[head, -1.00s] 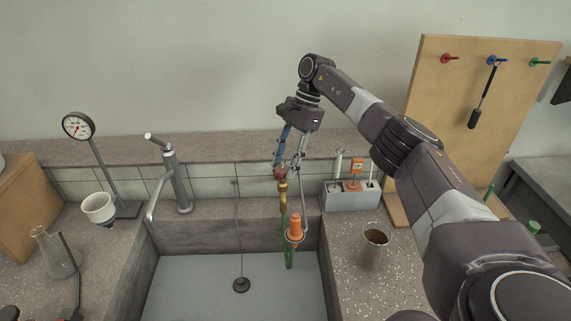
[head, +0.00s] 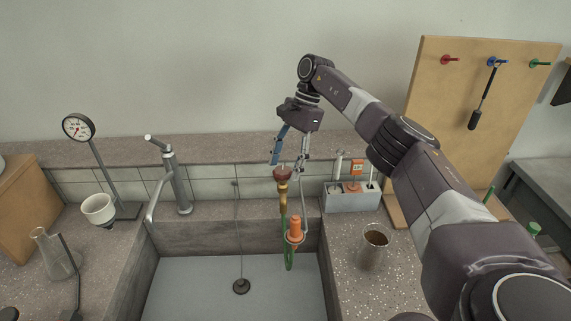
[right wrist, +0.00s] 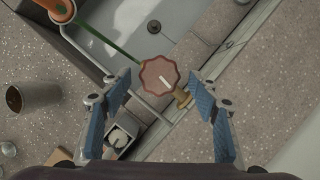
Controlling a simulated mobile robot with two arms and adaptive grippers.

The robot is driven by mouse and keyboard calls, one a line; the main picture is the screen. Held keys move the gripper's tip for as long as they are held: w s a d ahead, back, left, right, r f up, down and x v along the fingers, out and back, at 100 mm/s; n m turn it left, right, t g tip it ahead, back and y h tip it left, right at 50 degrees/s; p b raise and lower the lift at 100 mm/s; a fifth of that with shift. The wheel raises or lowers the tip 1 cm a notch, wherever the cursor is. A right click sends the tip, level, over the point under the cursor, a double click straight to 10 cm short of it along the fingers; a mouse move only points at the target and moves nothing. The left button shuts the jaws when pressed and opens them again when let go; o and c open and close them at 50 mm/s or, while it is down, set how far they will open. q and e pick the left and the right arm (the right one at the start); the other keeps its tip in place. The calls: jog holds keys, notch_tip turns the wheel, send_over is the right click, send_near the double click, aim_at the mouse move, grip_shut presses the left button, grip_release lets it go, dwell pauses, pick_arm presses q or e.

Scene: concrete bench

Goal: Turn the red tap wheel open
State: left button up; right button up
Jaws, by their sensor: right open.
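The red tap wheel (head: 283,173) sits on top of a brass tap (head: 283,197) at the back right of the sink. In the right wrist view the wheel (right wrist: 160,78) is a scalloped red disc with a white mark, just beyond and between the fingertips. My right gripper (head: 290,160) points down over the wheel with its blue-padded fingers spread; in the right wrist view the gripper (right wrist: 165,85) is open and empty. A gap shows between each finger and the wheel there. My left gripper is out of view.
The sink (head: 200,285) lies in front, with a grey faucet (head: 178,182) at its back left. An orange-topped fitting (head: 295,229) with a green hose is close below the tap. A grey box (head: 350,200) and a metal cup (head: 373,249) stand to the right.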

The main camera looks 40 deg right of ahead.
jog(key=v, duration=0.7)
jog(key=shift+r, duration=0.25)
jog(key=shift+d+f, duration=0.1)
dwell(0.4)
